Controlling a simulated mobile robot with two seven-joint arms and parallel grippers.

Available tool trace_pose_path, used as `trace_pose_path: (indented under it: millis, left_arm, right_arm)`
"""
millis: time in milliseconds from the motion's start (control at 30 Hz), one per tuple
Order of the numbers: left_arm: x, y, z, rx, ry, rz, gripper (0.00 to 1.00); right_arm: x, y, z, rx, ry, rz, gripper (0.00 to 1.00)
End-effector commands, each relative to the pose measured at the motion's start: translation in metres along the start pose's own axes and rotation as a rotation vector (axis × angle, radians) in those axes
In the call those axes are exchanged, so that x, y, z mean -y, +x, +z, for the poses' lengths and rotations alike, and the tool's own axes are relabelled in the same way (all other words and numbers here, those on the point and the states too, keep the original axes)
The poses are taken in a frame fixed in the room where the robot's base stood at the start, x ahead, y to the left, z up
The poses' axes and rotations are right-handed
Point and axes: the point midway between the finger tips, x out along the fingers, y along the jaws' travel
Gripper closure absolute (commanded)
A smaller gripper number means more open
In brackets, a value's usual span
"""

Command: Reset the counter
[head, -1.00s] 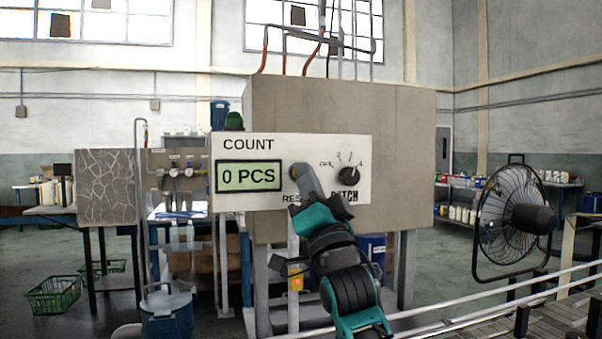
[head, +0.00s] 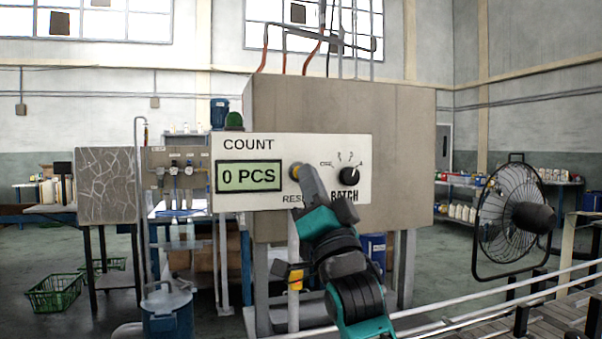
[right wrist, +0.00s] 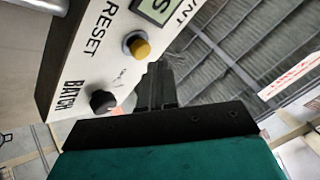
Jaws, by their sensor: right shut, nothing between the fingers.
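The counter panel (head: 322,141) is a white plate on a grey box, labelled COUNT, RESET and BATCH. Its green display (head: 249,177) reads 0 PCS. The yellow reset button (head: 295,172) is right of the display, and in the right wrist view the button (right wrist: 139,47) shows whole. The black batch knob (head: 349,176) is to its right. My right gripper (head: 304,170) is shut and empty, its tip just beside the button in the head view. In the right wrist view, my gripper (right wrist: 158,72) shows a gap from the button. My left gripper is not in view.
The grey box (head: 405,150) stands on legs behind the panel. A black fan (head: 513,220) is at the right, above white rails. A blue drum (head: 168,312) and a green basket (head: 54,293) are at the lower left.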

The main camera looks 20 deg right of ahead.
Motion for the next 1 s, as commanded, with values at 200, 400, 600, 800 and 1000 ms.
trace_pose_path:
  millis: [200,400,600,800,1000]
  left_arm:
    - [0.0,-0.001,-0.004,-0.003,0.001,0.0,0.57]
    - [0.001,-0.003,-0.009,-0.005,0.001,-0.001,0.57]
    - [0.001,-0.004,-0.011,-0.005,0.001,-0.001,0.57]
    - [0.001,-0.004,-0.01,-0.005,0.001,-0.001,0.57]
    - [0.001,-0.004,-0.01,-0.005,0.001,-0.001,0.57]
  right_arm:
    - [0.006,-0.007,-0.007,-0.001,0.001,0.0,1.0]
    - [0.016,-0.022,-0.017,0.0,0.001,0.0,1.0]
    - [0.024,-0.033,-0.025,0.0,0.0,0.0,1.0]
    - [0.025,-0.035,-0.026,0.0,0.0,0.0,1.0]
    - [0.025,-0.035,-0.026,0.0,0.0,0.0,1.0]
